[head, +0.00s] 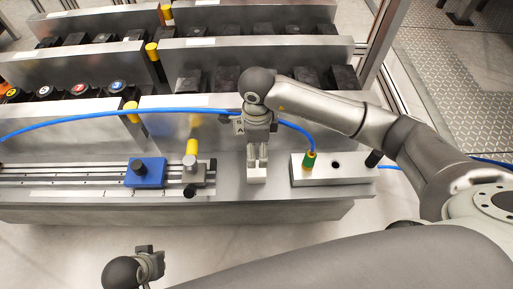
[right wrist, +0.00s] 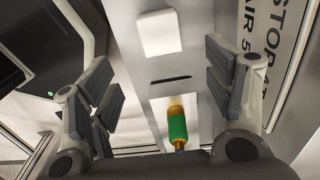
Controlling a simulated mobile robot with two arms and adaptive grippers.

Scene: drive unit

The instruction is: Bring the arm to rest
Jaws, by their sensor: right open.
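My right gripper (head: 257,158) points down over the front ledge of the metal fixture, above a small white block (head: 257,175). In the right wrist view its two jaws (right wrist: 170,100) stand wide apart with nothing gripped. A green and yellow plug (right wrist: 177,125) shows between and beyond them. In the head view a green plug (head: 309,161) with a blue hose stands upright in a metal block, right of the gripper and apart from it.
The blue hose (head: 190,111) arches across the fixture behind the right gripper. A blue slider block (head: 146,173) and a yellow-topped post (head: 191,158) sit on the rail at left. Tall metal dividers (head: 60,70) stand behind. The floor (head: 60,250) in front is clear.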

